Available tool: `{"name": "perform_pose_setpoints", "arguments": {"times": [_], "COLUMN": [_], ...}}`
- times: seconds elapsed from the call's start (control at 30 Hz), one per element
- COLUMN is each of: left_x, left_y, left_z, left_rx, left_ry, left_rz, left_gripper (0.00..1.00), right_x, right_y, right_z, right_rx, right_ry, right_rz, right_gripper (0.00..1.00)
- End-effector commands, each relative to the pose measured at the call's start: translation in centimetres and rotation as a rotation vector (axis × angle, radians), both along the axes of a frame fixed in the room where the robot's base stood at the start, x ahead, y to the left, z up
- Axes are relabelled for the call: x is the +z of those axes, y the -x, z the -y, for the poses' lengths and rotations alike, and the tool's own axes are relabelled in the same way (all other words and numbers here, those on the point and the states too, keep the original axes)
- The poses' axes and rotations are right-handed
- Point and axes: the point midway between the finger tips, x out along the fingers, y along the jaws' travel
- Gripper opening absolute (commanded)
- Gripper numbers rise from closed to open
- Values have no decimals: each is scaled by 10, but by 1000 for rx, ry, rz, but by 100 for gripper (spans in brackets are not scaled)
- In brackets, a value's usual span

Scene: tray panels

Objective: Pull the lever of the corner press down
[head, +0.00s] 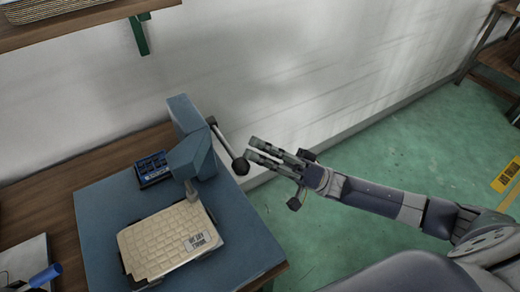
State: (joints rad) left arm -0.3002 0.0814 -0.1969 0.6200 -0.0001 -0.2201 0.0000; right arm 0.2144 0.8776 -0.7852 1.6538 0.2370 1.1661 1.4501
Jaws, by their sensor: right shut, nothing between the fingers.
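The corner press is a blue-grey stand (190,150) on a blue mat on the table. Its lever (222,138) is a metal rod ending in a dark ball knob (240,166), slanting down to the right from the top of the press. A cream tray panel (170,240) with a label lies under the press head. My right gripper (250,148) comes in from the right, its fingertips just right of and slightly above the knob. It looks empty, its fingers close together. I cannot tell from this view whether it touches the knob. My left gripper is not in view.
The blue mat (100,215) covers part of the wooden table (35,210). A dark blue box (152,168) stands behind the panel. A blue-handled tool (45,275) is at lower left. A wooden shelf (90,22) juts out above; the wall is behind.

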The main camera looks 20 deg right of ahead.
Motion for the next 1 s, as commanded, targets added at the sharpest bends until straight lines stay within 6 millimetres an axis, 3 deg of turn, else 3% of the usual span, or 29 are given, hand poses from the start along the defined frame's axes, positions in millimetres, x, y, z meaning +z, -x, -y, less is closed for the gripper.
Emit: {"name": "perform_pose_setpoints", "arguments": {"times": [0.2, 0.57, 1.0], "left_x": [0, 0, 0], "left_y": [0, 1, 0], "left_z": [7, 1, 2], "left_rx": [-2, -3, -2], "left_ry": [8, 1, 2], "left_rz": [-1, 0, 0], "left_gripper": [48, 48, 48], "right_x": [-2, -6, -58], "right_y": [1, 2, 23], "right_z": [-1, 4, 70], "right_rx": [2, 1, -2], "right_ry": [2, 4, 3], "right_rz": [-2, -4, -4], "right_gripper": [0, 0, 0]}}
